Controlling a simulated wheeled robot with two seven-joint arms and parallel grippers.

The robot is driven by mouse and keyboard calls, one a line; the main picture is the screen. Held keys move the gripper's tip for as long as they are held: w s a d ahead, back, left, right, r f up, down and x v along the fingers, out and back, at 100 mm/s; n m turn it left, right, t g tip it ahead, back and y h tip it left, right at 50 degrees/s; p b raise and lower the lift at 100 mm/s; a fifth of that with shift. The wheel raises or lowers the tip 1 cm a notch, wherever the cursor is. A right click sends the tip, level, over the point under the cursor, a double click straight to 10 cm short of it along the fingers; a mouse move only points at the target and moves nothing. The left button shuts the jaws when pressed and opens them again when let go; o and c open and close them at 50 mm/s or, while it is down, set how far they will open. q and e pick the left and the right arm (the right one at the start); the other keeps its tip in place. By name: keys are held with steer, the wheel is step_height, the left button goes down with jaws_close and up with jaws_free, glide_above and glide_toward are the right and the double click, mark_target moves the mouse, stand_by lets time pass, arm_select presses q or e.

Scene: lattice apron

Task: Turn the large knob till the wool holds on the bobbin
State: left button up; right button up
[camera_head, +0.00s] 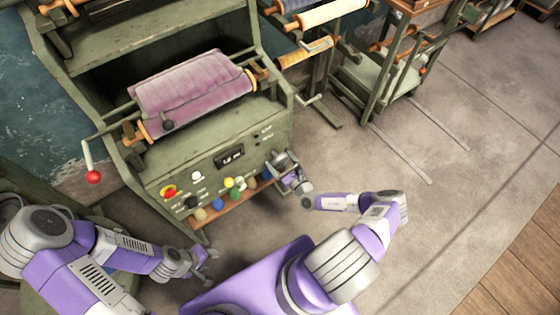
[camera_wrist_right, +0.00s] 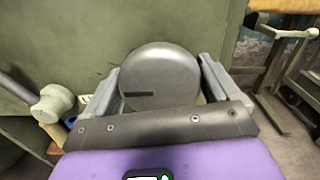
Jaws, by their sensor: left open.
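The large knob (camera_wrist_right: 160,78) is a round grey disc with a dark slot mark, on the green machine front. In the right wrist view it sits between the fingers of my right gripper (camera_wrist_right: 163,85), which press close on both its sides. In the head view my right gripper (camera_head: 285,164) covers the knob at the right end of the panel. Mauve wool (camera_head: 190,82) lies wound in a wide sheet on the bobbin (camera_head: 145,131), whose wooden end shows. My left gripper (camera_head: 207,266) is open and empty, low in front of the machine.
The panel holds a small display (camera_head: 229,156), a red stop button (camera_head: 169,191) and several coloured knobs. A crank with a red ball (camera_head: 93,176) sticks out at the machine's left. Racks with rollers (camera_head: 333,12) stand behind. Bare floor (camera_head: 470,130) lies to the right.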

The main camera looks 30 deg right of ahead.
steer(key=c, duration=0.4)
steer(key=shift+m, duration=0.3)
steer(key=m+p, duration=0.1)
steer(key=m, duration=0.1)
steer(key=shift+m, duration=0.4)
steer(key=m, duration=0.2)
steer(key=shift+m+p, duration=0.35)
steer(key=shift+m, duration=0.05)
steer(key=m, duration=0.2)
steer(key=shift+f+m, duration=0.1)
steer(key=shift+m, duration=0.3)
steer(key=m, duration=0.5)
steer(key=shift+b, duration=0.4)
steer(key=m+b, duration=0.1)
steer(key=m, duration=0.5)
steer(key=shift+m, duration=0.4)
